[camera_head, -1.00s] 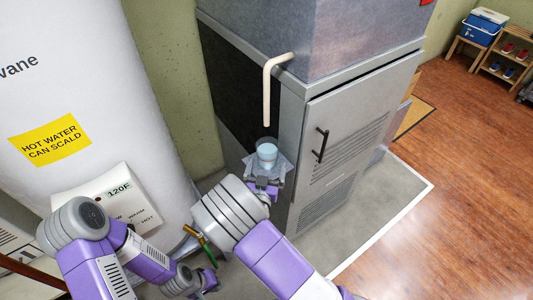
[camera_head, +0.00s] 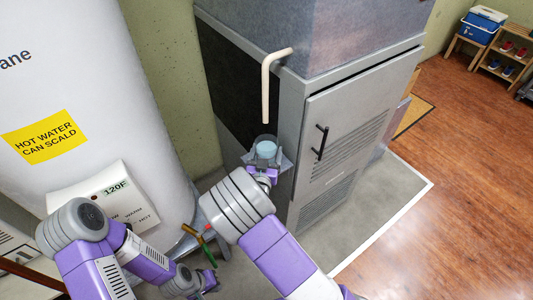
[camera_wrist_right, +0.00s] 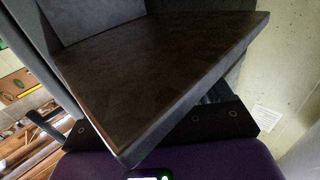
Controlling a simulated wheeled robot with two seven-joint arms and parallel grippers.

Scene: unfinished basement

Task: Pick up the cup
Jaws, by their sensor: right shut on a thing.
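A light blue cup (camera_head: 265,149) shows in the head view beside the dark side of the grey furnace cabinet, just under the end of a bent cream pipe. My right gripper (camera_head: 264,161) is around the cup from the near side and shut on it. Whether the cup touches anything beneath is hidden.
The grey cabinet (camera_head: 350,130) stands close to the right gripper, with the cream pipe (camera_head: 265,90) above it. A white water heater (camera_head: 90,70) stands at left, with green and orange parts (camera_head: 206,248) low beside it. Open wooden floor (camera_head: 455,190) lies at right.

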